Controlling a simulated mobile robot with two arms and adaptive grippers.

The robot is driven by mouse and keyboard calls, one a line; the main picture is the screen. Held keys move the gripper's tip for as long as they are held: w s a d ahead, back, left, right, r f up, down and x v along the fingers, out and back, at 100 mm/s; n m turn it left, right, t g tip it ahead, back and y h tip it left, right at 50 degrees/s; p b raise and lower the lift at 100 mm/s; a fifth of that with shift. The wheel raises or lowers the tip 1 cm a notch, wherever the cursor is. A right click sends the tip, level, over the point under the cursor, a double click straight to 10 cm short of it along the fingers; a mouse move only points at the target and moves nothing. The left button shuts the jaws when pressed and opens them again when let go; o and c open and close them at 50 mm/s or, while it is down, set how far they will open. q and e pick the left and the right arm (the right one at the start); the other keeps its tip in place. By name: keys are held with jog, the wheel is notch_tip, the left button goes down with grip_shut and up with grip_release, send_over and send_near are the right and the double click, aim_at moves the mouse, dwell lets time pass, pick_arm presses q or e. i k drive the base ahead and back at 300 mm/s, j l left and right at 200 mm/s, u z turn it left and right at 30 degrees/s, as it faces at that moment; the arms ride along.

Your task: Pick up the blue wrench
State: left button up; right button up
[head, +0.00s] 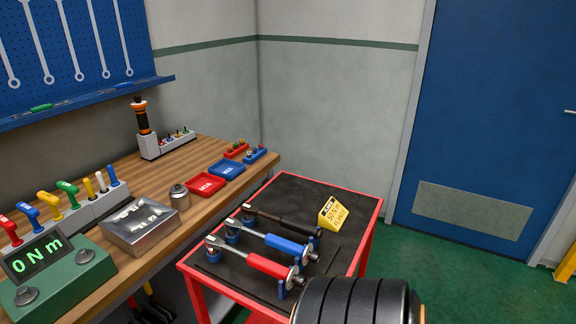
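The blue wrench (286,246) lies on the dark top of a red-framed cart (363,213). It has a blue handle, a metal head at the left and a round metal end at the right. It rests on blue supports, between a red-handled wrench (269,266) in front and a black-handled wrench (299,226) behind. The three lie roughly parallel. Neither of my grippers is in view. A black ribbed form, which may be part of my arm, covers the cart's near right corner.
A yellow sign (333,212) stands behind the wrenches on the cart. A wooden bench (215,158) on the left carries red (205,184) and blue trays (227,168), a metal box (140,225) and a green display unit (58,268). Green floor (440,262) is clear right of the cart.

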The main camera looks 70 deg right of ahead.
aim_at(232, 225)
jog(key=z, duration=2)
jog(key=i+l+u, duration=0.1)
jog(key=l+u, duration=0.6)
jog(key=u, duration=0.15)
